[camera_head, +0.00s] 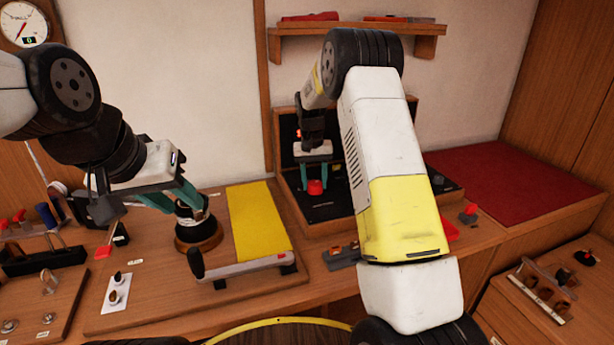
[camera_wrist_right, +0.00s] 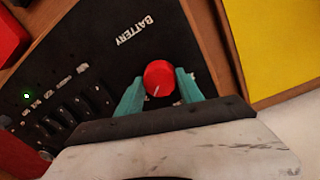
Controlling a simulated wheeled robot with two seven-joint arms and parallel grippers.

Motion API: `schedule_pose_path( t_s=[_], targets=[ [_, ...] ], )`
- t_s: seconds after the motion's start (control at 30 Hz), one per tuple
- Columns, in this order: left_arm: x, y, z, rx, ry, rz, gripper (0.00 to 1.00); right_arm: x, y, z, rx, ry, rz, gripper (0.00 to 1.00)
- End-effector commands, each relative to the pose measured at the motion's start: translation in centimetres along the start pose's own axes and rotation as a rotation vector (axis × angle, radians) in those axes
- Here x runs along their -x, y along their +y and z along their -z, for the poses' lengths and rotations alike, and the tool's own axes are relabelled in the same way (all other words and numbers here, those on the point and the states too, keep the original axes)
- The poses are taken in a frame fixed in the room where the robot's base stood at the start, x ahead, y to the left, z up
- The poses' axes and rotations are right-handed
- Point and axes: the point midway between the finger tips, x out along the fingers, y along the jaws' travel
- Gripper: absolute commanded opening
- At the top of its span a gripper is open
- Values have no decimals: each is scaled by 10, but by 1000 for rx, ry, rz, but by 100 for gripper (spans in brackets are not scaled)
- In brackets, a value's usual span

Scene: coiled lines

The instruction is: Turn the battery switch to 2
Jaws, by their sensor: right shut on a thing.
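The battery switch is a round red knob (camera_wrist_right: 158,77) with a white pointer line, on a black panel (camera_wrist_right: 110,45) lettered "BATTERY". In the head view the red knob (camera_head: 315,187) sits low on the panel in a wooden frame. My right gripper (camera_wrist_right: 160,85) is shut on the knob, one teal finger on each side. The white line points towards the lower left in the wrist view. The position numbers around the knob are mostly hidden by the gripper. My left gripper (camera_head: 190,200) is at a dark cylinder on a round wooden base (camera_head: 198,240); whether it grips it is unclear.
A row of small black switches (camera_wrist_right: 75,118) with a green light lies beside the knob. A yellow cloth (camera_head: 258,220) and a rail with a black handle (camera_head: 240,266) are on the bench. A red mat (camera_head: 510,190) at the right is clear.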

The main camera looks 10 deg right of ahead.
Motion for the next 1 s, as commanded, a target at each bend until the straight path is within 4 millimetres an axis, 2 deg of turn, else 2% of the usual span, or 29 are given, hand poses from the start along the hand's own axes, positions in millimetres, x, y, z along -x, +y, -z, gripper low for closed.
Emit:
schedule_pose_path(
  t_s=[0.33, 0.9, 0.93, 1.0],
  targets=[
    [0, 0, 0, 0, 0, 0, 36, 0, 0, 0, -146, -8, -1, 3],
    [0, 0, 0, 0, 0, 0, 36, 1, 0, 1, -176, -9, 0, 3],
    [0, 0, 0, 0, 0, 0, 36, 1, 0, 1, -176, -9, 0, 50],
    [0, 0, 0, 0, 0, 0, 36, 0, 0, 1, -176, -9, 0, 63]
  ],
)
